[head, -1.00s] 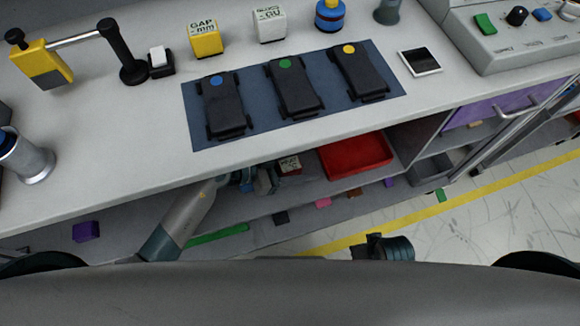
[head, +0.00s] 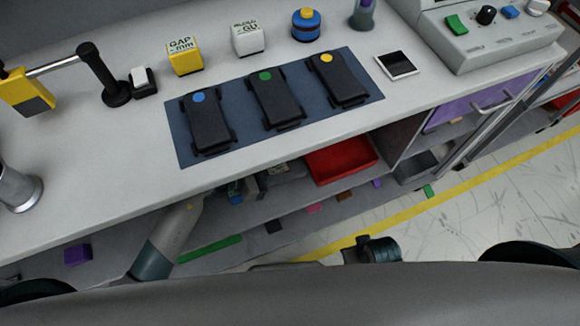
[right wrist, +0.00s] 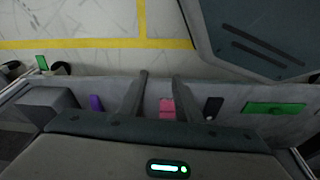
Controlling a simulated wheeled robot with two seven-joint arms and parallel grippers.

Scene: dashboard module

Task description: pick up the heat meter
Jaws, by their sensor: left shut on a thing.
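My left arm reaches under the workbench top to the shelf. My left gripper (head: 248,186) is partly hidden by the bench edge. It is shut on a small grey block with a pale label (head: 278,168), which I take to be the heat meter. The label is too small to read, and the bench hides part of the block. My right gripper (right wrist: 158,82) is open and empty in the right wrist view. Its fingers are apart, with a pink block (right wrist: 167,107) beyond them on the shelf.
A red tray (head: 340,163) stands on the shelf to the right of the left gripper. A green strip (head: 210,248) and a purple block (head: 77,254) lie on the lower shelf. Three black devices sit on a blue mat (head: 183,150) above. The floor (head: 480,215) is clear at right.

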